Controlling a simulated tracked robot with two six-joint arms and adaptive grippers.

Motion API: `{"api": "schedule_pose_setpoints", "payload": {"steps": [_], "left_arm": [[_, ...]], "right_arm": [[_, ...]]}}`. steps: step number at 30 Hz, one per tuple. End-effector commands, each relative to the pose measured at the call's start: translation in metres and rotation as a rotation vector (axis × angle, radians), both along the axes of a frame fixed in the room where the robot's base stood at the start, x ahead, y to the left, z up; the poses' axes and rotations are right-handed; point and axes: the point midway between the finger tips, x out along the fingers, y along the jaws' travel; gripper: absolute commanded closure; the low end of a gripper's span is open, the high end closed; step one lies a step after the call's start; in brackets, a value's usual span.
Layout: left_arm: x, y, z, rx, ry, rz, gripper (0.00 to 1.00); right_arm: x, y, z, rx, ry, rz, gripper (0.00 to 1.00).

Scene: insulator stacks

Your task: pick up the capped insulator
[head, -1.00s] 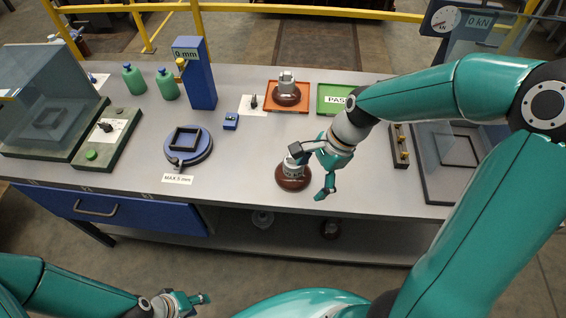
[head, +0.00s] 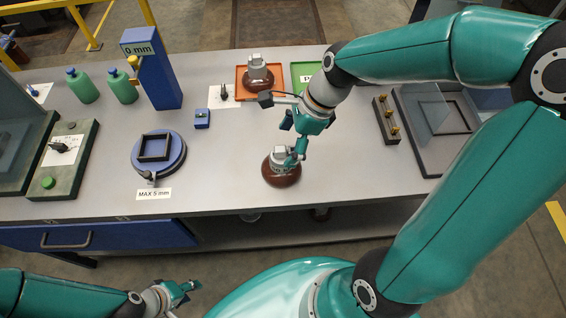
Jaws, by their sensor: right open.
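A brown insulator with a grey metal cap (head: 281,170) stands on the grey bench near its front edge. A second brown insulator with a grey cap (head: 258,75) stands in the orange tray (head: 241,92) at the back. My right gripper (head: 281,131) is open and empty, between the two insulators in the picture. One finger reaches toward the orange tray; the other overlaps the right side of the front insulator's cap, and I cannot tell whether it touches. My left gripper (head: 181,293) is low at the left, in front of the bench; its jaws are too small to read.
A green tray (head: 310,82) is partly hidden behind my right arm. Left of the insulator are a round blue gauge (head: 159,152), a small blue block (head: 202,119) and a blue post (head: 155,75). A brass-pegged block (head: 385,120) stands at the right.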

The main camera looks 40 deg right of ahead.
Motion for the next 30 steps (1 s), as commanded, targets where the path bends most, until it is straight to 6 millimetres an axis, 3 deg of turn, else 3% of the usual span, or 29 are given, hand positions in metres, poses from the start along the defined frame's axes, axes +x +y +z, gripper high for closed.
{"api": "schedule_pose_setpoints", "payload": {"steps": [8,18,26,30], "left_arm": [[0.000,0.000,-0.001,0.000,0.000,0.000,0.60],[0.000,0.000,-0.001,0.000,0.000,0.000,0.60],[0.000,0.000,-0.001,0.000,0.000,0.000,0.60],[0.000,0.000,-0.001,0.000,0.000,0.000,0.60]], "right_arm": [[0.004,0.007,-0.018,0.001,0.002,0.002,0.11],[0.015,0.020,-0.057,0.001,0.002,0.002,0.11],[0.016,0.020,-0.059,0.000,-0.001,0.002,0.11],[0.016,0.020,-0.059,0.000,-0.001,0.002,0.32]]}}
